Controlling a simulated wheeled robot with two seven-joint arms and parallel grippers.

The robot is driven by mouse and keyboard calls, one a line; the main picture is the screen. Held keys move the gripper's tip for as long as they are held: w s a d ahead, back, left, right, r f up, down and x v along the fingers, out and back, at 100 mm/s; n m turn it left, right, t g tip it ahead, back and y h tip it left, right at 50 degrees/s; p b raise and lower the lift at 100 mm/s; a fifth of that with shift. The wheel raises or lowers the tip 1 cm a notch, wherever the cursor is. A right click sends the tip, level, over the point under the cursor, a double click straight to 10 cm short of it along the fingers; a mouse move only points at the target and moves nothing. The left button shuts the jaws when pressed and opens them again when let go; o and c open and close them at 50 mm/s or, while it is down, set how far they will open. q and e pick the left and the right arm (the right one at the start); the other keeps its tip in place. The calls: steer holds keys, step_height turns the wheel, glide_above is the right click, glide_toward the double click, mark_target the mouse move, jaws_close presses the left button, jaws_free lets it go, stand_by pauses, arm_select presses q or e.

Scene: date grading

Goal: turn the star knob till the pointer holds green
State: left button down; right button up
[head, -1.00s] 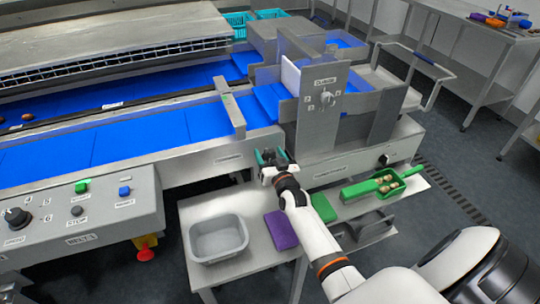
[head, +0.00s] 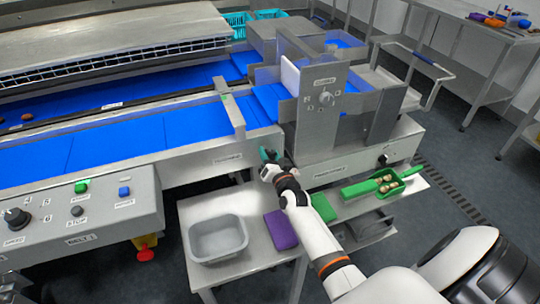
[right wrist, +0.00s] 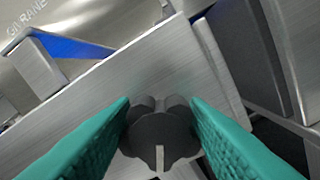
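The star knob (right wrist: 160,135) is dark grey and lobed, with a pale line on its lower face, on the machine's metal front. It shows in the right wrist view between the teal fingers of my right gripper (right wrist: 160,101), which close on it from both sides. In the head view my right gripper (head: 269,158) is at the conveyor's front face, below the belt's end, and hides the knob. I cannot make out a pointer scale or a green zone there. My left gripper is out of view.
An upright panel with a small dial (head: 326,99) stands above right of the gripper. A control panel (head: 95,212) is at left.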

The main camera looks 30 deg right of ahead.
steer(key=o, duration=0.4)
steer(key=shift+o, duration=0.2)
steer(key=v, duration=1.2)
